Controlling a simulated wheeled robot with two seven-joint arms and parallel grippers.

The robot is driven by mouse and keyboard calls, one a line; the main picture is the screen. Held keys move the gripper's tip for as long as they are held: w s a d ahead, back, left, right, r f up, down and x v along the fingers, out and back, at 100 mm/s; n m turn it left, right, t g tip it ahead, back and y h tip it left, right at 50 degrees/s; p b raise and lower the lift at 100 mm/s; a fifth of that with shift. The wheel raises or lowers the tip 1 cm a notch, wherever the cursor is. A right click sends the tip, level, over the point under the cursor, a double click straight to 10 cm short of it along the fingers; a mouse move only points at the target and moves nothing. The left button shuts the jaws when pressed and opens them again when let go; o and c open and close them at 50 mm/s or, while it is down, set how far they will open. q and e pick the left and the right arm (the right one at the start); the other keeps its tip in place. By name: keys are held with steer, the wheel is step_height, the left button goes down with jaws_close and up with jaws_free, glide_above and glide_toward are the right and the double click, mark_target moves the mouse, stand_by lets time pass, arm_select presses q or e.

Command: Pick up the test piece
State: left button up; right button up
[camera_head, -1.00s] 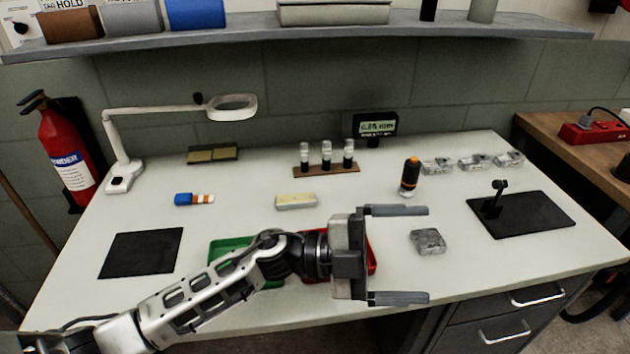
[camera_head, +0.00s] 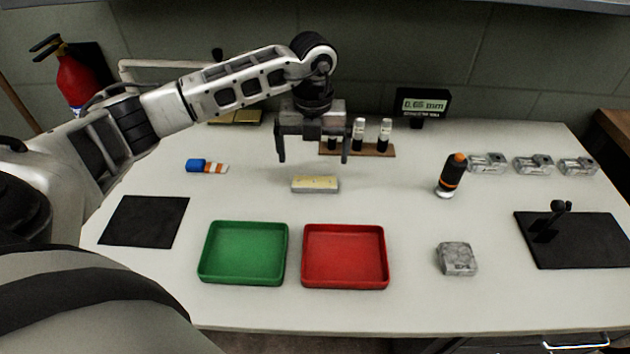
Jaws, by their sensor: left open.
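A small block with a cream top and grey sides (camera_head: 315,185), which looks like the test piece, lies flat on the middle of the white table. My left gripper (camera_head: 313,158) hangs with its fingers pointing down, above and slightly behind this block as seen in the head view. Its two fingers are wide apart with nothing between them. The block looks free of the fingers, with a gap between. My right gripper is not in view.
A green tray (camera_head: 203,254) and a red tray (camera_head: 384,262) stand in front. A vial rack (camera_head: 385,151) is behind the gripper. An orange-capped tool (camera_head: 451,178) and a grey block (camera_head: 457,259) are to the right. A blue-and-orange item (camera_head: 205,166) lies left.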

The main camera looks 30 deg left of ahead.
mark_target(314, 185)
arm_select(q)
step_height(314, 185, down, 3)
steer(key=shift+f, duration=0.1)
steer(key=shift+s+d+f+p, duration=0.15)
steer(key=shift+f+p, duration=0.45)
steer(key=shift+f, duration=2)
steer(key=c, duration=0.7)
